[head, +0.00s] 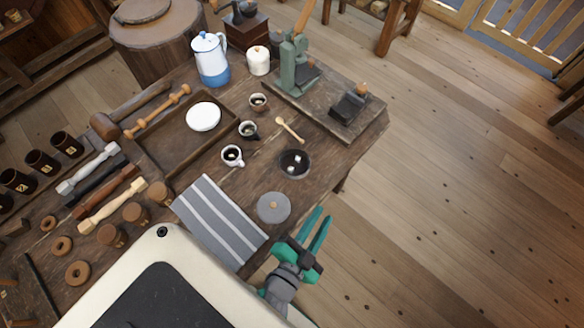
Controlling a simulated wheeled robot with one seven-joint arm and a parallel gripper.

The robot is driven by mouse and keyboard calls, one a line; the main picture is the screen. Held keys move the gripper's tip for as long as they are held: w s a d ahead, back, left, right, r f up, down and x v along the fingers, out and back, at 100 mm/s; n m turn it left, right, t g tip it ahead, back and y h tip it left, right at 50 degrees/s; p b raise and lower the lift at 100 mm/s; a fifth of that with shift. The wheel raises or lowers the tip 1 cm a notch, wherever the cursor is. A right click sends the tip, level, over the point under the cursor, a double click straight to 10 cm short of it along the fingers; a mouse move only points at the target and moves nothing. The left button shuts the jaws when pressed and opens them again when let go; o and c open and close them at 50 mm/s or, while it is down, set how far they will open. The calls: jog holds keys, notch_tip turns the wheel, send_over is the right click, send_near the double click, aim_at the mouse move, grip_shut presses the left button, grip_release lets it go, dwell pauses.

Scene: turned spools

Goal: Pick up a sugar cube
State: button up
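Small white sugar cubes (297,159) lie in a dark round bowl (282,173) near the right edge of the wooden table. A grey round lid (267,213) with a small wooden knob lies on the table below the bowl in the picture. My gripper (325,214) is teal, with its two fingers apart and nothing seen between them. It is off the table's right edge, below and to the right of the bowl, clear of the cubes.
Three small cups (232,155) and a wooden spoon (290,128) are left of and above the bowl. A striped cloth (218,217) lies left of the lid. A board (335,100) with a green press (291,65) stands behind. Open floor is at right.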

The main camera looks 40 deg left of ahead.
jog(key=w+a+r+g+y, duration=0.1)
jog(key=w+a+r+y, duration=0.25)
jog(key=a, duration=0.35)
jog(key=w+a+r+m+y, duration=0.1)
jog(key=w+a+r+y, duration=0.15)
jog(key=w+a, duration=0.35)
jog(key=w+a+r+g+y, duration=0.1)
jog(key=w+a+r+y, duration=0.25)
jog(key=a, duration=0.45)
jog(key=s+a+r+n+g+y, duration=0.25)
jog(key=a+g, duration=0.25)
jog(key=a, duration=0.3)
jog(key=s+a+r+n+g+y, duration=0.1)
jog(key=s+a+r+n+g, duration=0.1)
jog(key=a+r+n+g, duration=0.5)
jog(key=m+g+h, duration=0.1)
jog(key=m+h, duration=0.2)
jog(key=h, duration=1.2)
send_over(292, 168)
notch_tip(292, 168, down, 15)
jog(key=shift+n, duration=0.25)
notch_tip(292, 168, down, 10)
